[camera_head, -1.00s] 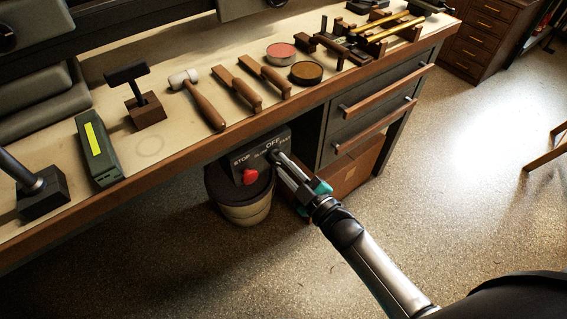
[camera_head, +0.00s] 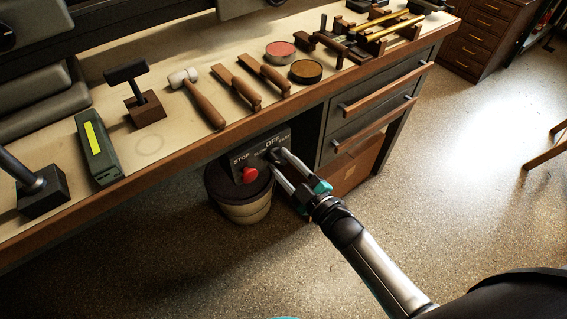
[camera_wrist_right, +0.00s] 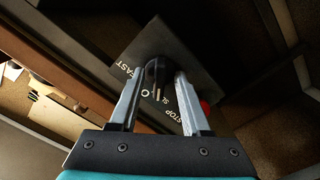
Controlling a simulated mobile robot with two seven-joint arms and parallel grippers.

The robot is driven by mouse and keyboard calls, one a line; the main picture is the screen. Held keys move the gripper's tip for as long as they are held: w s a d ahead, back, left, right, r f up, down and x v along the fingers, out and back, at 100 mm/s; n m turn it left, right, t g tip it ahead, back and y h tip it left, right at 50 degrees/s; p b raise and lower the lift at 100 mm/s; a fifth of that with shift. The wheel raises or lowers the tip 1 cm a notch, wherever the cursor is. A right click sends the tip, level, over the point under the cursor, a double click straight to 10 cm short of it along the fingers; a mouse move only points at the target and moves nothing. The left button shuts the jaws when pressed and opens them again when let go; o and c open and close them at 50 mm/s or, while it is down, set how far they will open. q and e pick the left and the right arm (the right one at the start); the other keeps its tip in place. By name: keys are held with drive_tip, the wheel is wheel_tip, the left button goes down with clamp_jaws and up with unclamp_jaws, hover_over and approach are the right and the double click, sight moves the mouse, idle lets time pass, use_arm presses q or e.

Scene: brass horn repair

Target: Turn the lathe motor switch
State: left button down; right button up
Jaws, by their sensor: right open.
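The lathe motor switch is a dark knob (camera_wrist_right: 156,72) on a grey panel (camera_head: 241,161) under the bench's front edge. The panel has the words STOP, OFF and FAST, and part of a SLOW label. A red button (camera_head: 250,175) sits low on it and also shows in the wrist view (camera_wrist_right: 206,108). My right gripper (camera_head: 277,154) is open, its fingers on either side of the knob in the wrist view (camera_wrist_right: 159,78). I cannot tell whether they touch it. The knob's pointer setting is unclear. My left gripper is out of view.
The bench (camera_head: 150,177) overhangs the panel. A round bin (camera_head: 243,207) stands below it, and drawers (camera_head: 375,110) are to its right. A mallet (camera_head: 202,100) and other tools lie on top. The floor in front is clear.

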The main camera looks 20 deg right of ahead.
drive_tip(key=shift+s+d, duration=0.1)
drive_tip(key=shift+s, duration=0.15)
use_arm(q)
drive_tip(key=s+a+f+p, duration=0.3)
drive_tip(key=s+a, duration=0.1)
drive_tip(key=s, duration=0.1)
use_arm(e)
drive_tip(key=v, duration=1.4)
drive_tip(key=shift+s, duration=0.3)
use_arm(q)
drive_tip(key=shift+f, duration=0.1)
use_arm(e)
drive_tip(key=shift+d, duration=0.1)
